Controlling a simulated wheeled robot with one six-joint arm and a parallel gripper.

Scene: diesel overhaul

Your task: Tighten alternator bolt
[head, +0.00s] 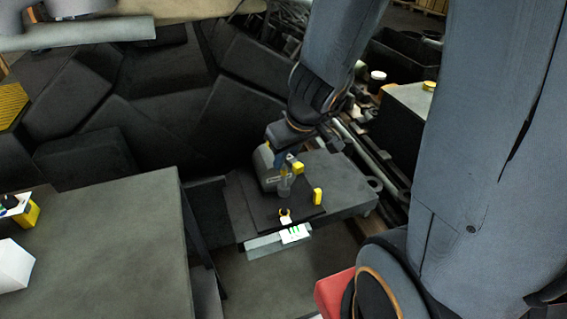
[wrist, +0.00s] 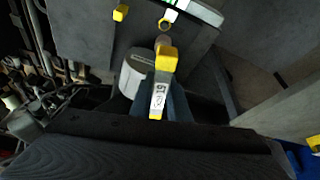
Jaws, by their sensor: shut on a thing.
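My gripper (wrist: 168,108) is shut on a yellow-and-white tool (wrist: 159,94) with a printed label, seen in the wrist view. The tool's yellow end (wrist: 167,58) points away from the fingers. In the head view its yellow part (head: 298,167) shows beside my gripper (head: 281,160). A rounded grey housing (head: 267,167), which looks like the alternator, stands on a dark mat close beside the tool; it also shows in the wrist view (wrist: 136,73). A small grey upright piece (head: 285,188) is below the tool. I cannot make out the bolt or whether the tool touches it.
A white-green label (head: 295,233) is at the bench's front edge. A grey table (head: 110,235) is at left. Dark bins and pipes lie behind.

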